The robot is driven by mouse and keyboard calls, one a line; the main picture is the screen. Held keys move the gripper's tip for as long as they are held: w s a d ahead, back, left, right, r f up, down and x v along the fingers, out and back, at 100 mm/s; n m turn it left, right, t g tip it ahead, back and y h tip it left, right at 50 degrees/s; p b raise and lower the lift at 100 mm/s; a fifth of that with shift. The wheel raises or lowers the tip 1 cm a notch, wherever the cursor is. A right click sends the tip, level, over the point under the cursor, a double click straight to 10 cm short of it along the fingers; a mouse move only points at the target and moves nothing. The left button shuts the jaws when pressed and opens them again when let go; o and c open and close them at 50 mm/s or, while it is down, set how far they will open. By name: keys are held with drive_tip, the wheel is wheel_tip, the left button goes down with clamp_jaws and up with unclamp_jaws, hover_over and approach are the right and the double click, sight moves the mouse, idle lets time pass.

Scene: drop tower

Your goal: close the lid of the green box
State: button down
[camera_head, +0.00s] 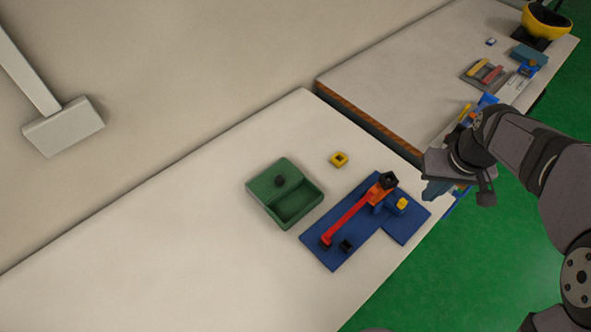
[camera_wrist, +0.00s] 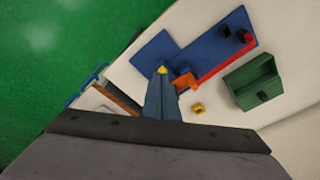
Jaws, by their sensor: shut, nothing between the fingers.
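The green box (camera_head: 289,219) stands on the pale table, left of the blue board. It also shows at the right of the wrist view (camera_wrist: 243,80). Its green lid (camera_head: 268,185), with a dark knob (camera_head: 280,181), covers the back-left part. The front-right part of the box is uncovered, and its inside looks empty. My gripper (camera_head: 432,190) is over the table's right edge, well to the right of the box and apart from it. In the wrist view its fingers (camera_wrist: 160,75) are together with nothing between them.
A blue board (camera_head: 324,253) with a red arm (camera_head: 350,216), an orange block and black cups stands between the box and my gripper. A yellow square ring (camera_head: 339,159) lies behind it. A second table (camera_head: 390,60) holds several objects. The table left of the box is clear.

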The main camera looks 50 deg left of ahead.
drive_tip(key=s+a+f+n+y+b, duration=0.1)
drive_tip(key=s+a+n, duration=0.1)
drive_tip(key=a, duration=0.7)
drive_tip(key=s+a+n, duration=0.1)
drive_tip(key=a+n, duration=0.2)
drive_tip(key=a, duration=0.6)
drive_tip(key=n+g+y+b, duration=0.1)
drive_tip(key=n, duration=0.4)
hover_over(272, 176)
drive_tip(key=d, duration=0.1)
drive_tip(key=f, duration=0.2)
drive_tip(key=p+x, duration=0.3)
drive_tip(key=x, duration=0.6)
drive_tip(key=shift+s+a+f+p, duration=0.1)
drive_tip(key=shift+a+f+p, duration=0.1)
drive_tip(key=shift+p, duration=0.1)
drive_tip(key=shift+d+p, duration=1.25)
drive_tip(key=shift+d, duration=0.65)
drive_tip(key=shift+d, duration=0.1)
drive_tip(key=d+b, duration=0.1)
drive_tip(key=d, duration=0.8)
drive_tip(key=shift+f+b, duration=0.1)
drive_tip(key=shift+b, duration=0.3)
drive_tip(key=shift+d+f, duration=0.1)
drive_tip(key=shift+d, duration=0.05)
drive_tip(key=shift+d+f, duration=0.1)
